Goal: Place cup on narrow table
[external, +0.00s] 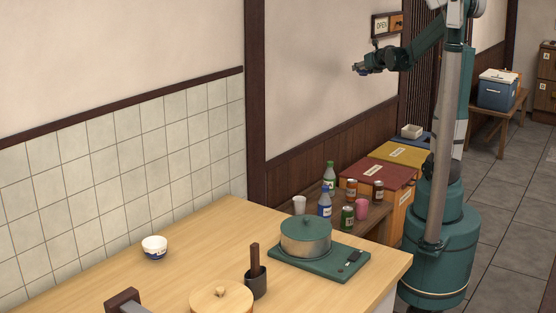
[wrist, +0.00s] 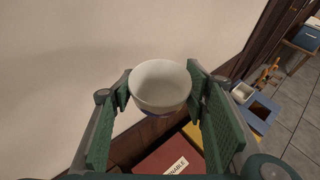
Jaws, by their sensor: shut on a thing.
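My gripper (external: 360,69) is raised high in front of the wall, at the upper middle of the external view. In the wrist view its green-padded fingers are shut on a white, bowl-shaped cup (wrist: 160,86), with the open rim facing the camera and a dark blue area low on its side. In the external view the held cup is too small to make out clearly. A narrow dark wooden table (external: 320,190) stands against the wall below my gripper, bearing bottles, cans, a white cup (external: 299,205) and a pink cup (external: 361,208).
A light wooden counter (external: 190,280) fills the front, with a white-and-blue bowl (external: 154,247), a green pot (external: 306,236) and a dark holder (external: 256,283). Red (external: 377,174) and yellow (external: 402,152) boxes adjoin the narrow table. A blue cooler (external: 497,89) sits on a far bench.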

